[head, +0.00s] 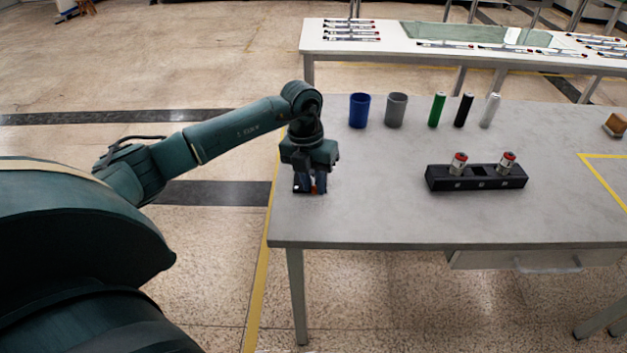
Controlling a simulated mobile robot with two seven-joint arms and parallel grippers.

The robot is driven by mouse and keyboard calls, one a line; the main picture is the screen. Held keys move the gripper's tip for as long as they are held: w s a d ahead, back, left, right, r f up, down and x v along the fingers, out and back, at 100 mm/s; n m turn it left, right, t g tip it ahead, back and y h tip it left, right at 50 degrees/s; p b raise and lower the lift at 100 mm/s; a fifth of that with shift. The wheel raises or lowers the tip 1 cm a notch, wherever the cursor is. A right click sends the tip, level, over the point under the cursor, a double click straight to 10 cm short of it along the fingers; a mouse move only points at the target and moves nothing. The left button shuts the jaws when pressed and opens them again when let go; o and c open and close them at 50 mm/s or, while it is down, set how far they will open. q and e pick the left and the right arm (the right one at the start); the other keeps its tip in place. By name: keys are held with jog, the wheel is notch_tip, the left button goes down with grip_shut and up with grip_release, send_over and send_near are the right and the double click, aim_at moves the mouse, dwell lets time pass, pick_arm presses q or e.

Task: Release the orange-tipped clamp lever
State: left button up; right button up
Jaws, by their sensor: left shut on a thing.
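My left gripper (311,182) points down at the left end of the grey table. The dark clamp base (298,188) sits on the table under the gripper. The gripper hides most of the clamp, so the lever's angle cannot be told. My right gripper is not in view.
On the grey table (370,215) stand a blue cup (359,111), a grey cup (396,110), green, black and white cylinders (437,110), and a black block (477,178) with two red-topped silver parts. The table's front middle is clear.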

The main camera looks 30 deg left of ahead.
pick_arm(q)
jog(key=shift+s+a+m+b, duration=0.2)
jog(key=shift+a+m+b, duration=0.15)
jog(key=shift+m, duration=0.45)
grip_shut()
jog(key=shift+s+a+m, duration=0.1)
jog(key=shift+m, duration=0.5)
jog(key=o, duration=0.8)
grip_release()
jog(key=shift+o, duration=0.3)
jog(key=shift+a, duration=0.1)
